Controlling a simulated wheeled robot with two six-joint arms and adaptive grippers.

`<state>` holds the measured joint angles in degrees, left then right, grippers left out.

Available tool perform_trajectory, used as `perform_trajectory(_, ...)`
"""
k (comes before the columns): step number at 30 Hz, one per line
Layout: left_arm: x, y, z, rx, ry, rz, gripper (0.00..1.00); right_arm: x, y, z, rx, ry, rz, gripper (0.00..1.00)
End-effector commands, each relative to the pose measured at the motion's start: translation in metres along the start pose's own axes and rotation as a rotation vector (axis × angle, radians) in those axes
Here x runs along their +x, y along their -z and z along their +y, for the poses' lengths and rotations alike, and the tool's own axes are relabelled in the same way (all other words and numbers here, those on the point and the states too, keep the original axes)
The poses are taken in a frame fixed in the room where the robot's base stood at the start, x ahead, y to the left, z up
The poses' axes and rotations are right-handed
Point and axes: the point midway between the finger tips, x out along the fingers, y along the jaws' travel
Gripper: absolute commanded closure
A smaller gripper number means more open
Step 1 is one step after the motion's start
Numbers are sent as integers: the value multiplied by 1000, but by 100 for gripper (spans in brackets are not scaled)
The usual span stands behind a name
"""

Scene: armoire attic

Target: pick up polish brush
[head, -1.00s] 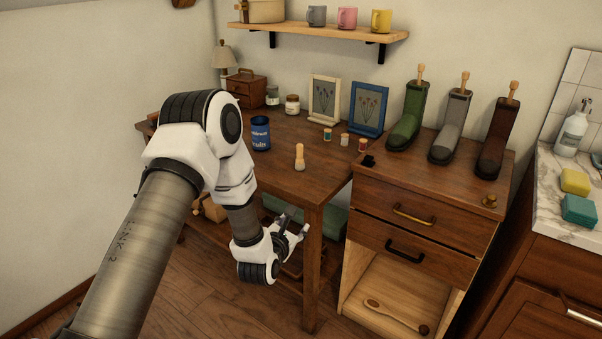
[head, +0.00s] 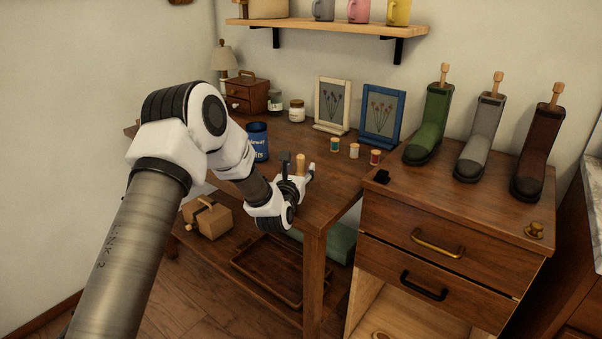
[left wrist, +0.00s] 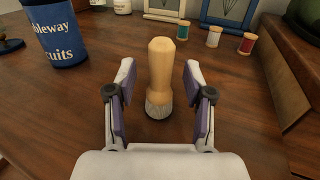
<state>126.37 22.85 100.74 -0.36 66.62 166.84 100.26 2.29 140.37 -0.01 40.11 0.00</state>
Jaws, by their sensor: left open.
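The polish brush (left wrist: 160,72) has a pale wooden handle and grey bristles. It stands upright on the wooden table, bristles down, in the left wrist view. My left gripper (left wrist: 159,92) is open, with one finger on each side of the brush and a gap to it on both sides. In the head view the top of the brush handle (head: 300,163) shows at my left gripper (head: 297,171), which hides its lower part. My right gripper is not in view.
A blue tin (head: 257,140) stands left of the brush. Several thread spools (head: 354,151) and two picture frames (head: 381,116) stand behind it. A cabinet with boots (head: 428,127) is to the right. The table's front edge is close below the gripper.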

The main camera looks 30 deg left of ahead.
Motion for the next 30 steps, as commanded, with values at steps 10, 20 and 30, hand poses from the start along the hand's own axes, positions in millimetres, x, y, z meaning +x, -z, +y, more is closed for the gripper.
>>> perform_trajectory(10, 13, 1, 0, 0, 0, 2, 62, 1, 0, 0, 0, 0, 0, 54)
perform_trajectory(20, 12, 1, 0, 0, 0, 2, 100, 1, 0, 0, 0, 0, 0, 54)
perform_trajectory(30, 12, -12, 0, 0, 0, 0, 100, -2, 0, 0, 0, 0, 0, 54)
